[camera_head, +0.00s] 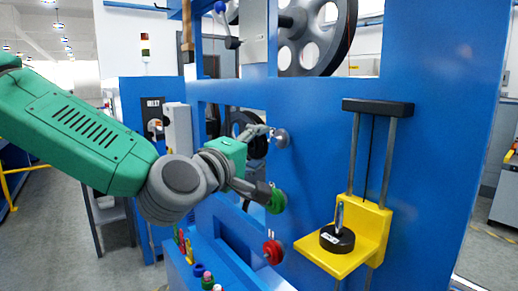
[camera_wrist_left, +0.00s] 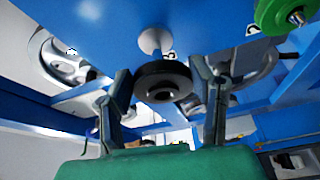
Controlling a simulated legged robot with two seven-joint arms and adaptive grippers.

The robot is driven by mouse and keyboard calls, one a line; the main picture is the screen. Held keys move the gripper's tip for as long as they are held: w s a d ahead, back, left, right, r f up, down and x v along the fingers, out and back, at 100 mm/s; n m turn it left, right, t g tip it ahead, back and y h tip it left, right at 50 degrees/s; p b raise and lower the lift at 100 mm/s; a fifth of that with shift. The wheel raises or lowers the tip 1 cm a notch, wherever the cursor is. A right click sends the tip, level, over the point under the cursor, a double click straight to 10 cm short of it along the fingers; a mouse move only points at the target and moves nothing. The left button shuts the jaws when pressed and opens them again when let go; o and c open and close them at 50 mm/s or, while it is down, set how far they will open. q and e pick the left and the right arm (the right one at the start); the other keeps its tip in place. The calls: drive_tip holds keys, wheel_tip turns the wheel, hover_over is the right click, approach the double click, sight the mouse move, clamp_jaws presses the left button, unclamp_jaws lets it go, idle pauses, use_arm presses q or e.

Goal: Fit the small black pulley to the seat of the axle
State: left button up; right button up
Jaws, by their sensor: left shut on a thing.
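The small black pulley (camera_wrist_left: 163,80) sits between the two fingers of my left gripper (camera_wrist_left: 161,76) in the left wrist view. The gripper is shut on its rim. In the head view my left gripper (camera_head: 266,160) is close to the face of the blue panel. A silver round axle flange (camera_head: 281,137) stands on the panel just beyond it. The flange also shows in the left wrist view (camera_wrist_left: 153,40), right behind the pulley, with a short shaft partly hidden by it. I cannot tell whether the pulley touches the shaft. My right gripper is out of view.
A green pulley (camera_head: 276,201) is on the panel close to my lower finger, with a red one (camera_head: 272,252) below. A yellow bracket (camera_head: 374,236) to the right carries a black weight (camera_head: 337,239). The blue panel (camera_head: 320,150) has cut-outs; a large wheel (camera_head: 312,40) is above.

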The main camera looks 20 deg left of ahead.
sight(283, 141)
use_arm(q)
drive_tip(key=shift+w+d, duration=0.25)
drive_tip(key=shift+w+d, duration=0.8)
drive_tip(key=shift+w, duration=0.1)
drive_tip(key=shift+w+r, duration=0.1)
drive_tip(key=shift+w, duration=0.05)
idle(0.7)
drive_tip(key=shift+w+d, duration=0.5)
idle(0.3)
drive_tip(key=o, duration=1.5)
drive_tip(key=shift+w, duration=0.1)
drive_tip(key=shift+d, duration=0.1)
